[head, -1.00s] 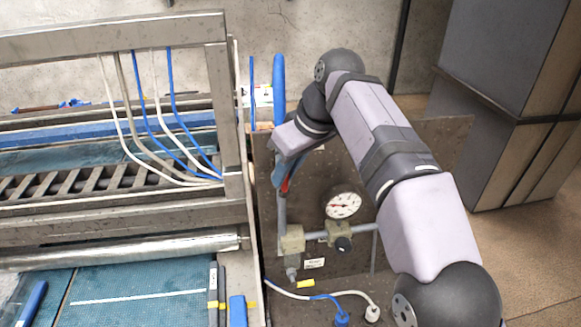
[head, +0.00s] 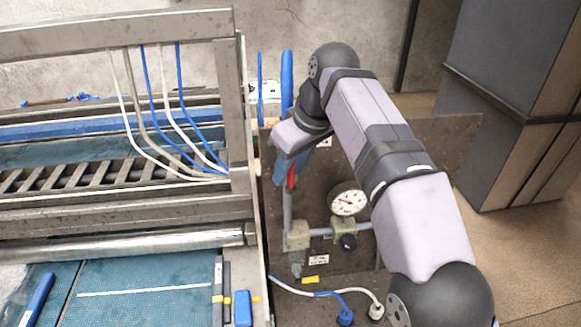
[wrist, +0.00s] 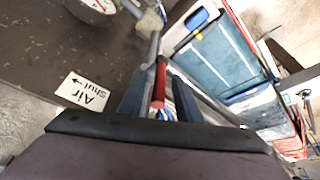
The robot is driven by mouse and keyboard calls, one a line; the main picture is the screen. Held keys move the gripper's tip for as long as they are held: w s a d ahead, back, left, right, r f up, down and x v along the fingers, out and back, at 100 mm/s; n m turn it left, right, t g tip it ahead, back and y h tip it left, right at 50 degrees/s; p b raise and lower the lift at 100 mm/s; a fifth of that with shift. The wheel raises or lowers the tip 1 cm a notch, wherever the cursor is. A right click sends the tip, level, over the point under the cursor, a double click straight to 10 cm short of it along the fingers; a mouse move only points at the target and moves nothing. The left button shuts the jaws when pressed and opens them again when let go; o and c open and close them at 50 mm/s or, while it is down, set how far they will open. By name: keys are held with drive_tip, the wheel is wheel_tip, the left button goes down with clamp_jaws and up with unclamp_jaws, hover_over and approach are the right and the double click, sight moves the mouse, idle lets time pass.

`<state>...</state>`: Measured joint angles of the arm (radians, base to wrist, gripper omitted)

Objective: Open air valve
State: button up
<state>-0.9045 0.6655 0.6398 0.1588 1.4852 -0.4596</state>
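The air valve's red handle (wrist: 159,84) runs lengthwise between my gripper's two fingers in the wrist view. My gripper (wrist: 158,98) is open, with one dark blue-grey finger on each side of the handle and a gap visible on the right side. Whether the left finger touches the handle cannot be told. In the head view the red handle (head: 292,177) shows just beside my gripper (head: 283,170), on the vertical grey pipe (head: 288,210). A white label (wrist: 82,92) reading "Air Shut" with an arrow lies left of the handle in the wrist view.
A pressure gauge (head: 348,202) and a black knob (head: 349,242) sit on the panel (head: 430,150) below my arm. The scrubber's metal frame (head: 237,110) stands close on the left. White and blue hoses (head: 325,294) lie below the pipe fittings.

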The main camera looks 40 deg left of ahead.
drive_tip(key=s+d+r+b, duration=0.1)
drive_tip(key=d+r+b, duration=0.1)
drive_tip(key=d+b, duration=0.3)
drive_tip(key=s+d+r+b, duration=0.2)
drive_tip(key=d+b, duration=0.2)
drive_tip(key=d, duration=0.4)
drive_tip(key=shift+d+r+b, duration=0.25)
drive_tip(key=shift+r+b, duration=0.05)
drive_tip(key=shift+b, duration=0.1)
drive_tip(key=shift+s, duration=0.1)
idle(0.4)
drive_tip(key=p+v, duration=0.7)
drive_tip(key=v, duration=0.2)
idle(0.4)
